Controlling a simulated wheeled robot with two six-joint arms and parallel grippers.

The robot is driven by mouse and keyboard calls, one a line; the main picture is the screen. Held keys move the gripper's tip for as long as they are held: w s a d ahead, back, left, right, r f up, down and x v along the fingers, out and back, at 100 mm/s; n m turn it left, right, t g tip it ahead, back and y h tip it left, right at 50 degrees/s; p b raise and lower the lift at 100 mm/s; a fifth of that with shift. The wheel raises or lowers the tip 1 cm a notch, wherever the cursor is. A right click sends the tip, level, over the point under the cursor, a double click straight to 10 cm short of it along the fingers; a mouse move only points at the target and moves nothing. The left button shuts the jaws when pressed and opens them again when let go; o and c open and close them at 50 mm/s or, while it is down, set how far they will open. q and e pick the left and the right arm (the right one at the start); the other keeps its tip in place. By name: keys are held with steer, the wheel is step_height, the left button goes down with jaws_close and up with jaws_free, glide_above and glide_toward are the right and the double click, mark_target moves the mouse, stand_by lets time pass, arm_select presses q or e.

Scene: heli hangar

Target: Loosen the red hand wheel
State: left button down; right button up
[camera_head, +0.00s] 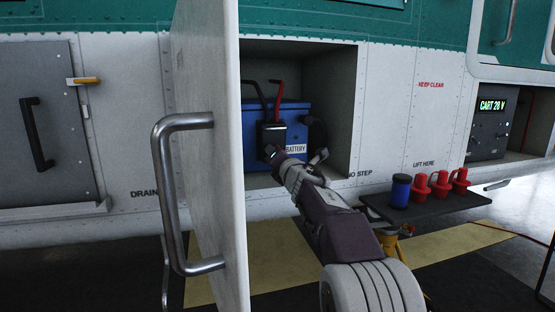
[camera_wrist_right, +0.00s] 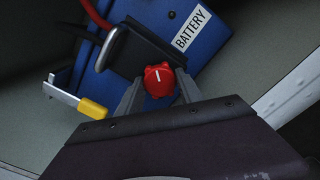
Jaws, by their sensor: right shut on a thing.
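The red hand wheel (camera_wrist_right: 159,80) has a lobed rim and a white line on its face. In the right wrist view it sits between the two grey fingers of my right gripper (camera_wrist_right: 159,94), which is shut on it. The wheel is on a dark connector block in front of the blue battery (camera_wrist_right: 205,28). In the head view my right gripper (camera_head: 281,160) reaches into the open bay at the black connector (camera_head: 272,135) on the battery (camera_head: 292,115); the wheel is hidden there. My left gripper is not in view.
The bay's open door (camera_head: 208,150) with its metal handle (camera_head: 165,190) stands left of my right arm. A shelf (camera_head: 440,207) at right holds a blue cylinder (camera_head: 400,190) and red plugs (camera_head: 440,184). A yellow-gripped lever (camera_wrist_right: 92,108) is near the left finger.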

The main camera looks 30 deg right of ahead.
steer(key=n, duration=0.4)
steer(key=shift+n+b, duration=0.3)
steer(key=shift+b, duration=0.05)
steer(key=shift+n, duration=2.1)
steer(key=o, duration=1.3)
steer(key=shift+o, duration=0.2)
steer(key=shift+b, duration=0.3)
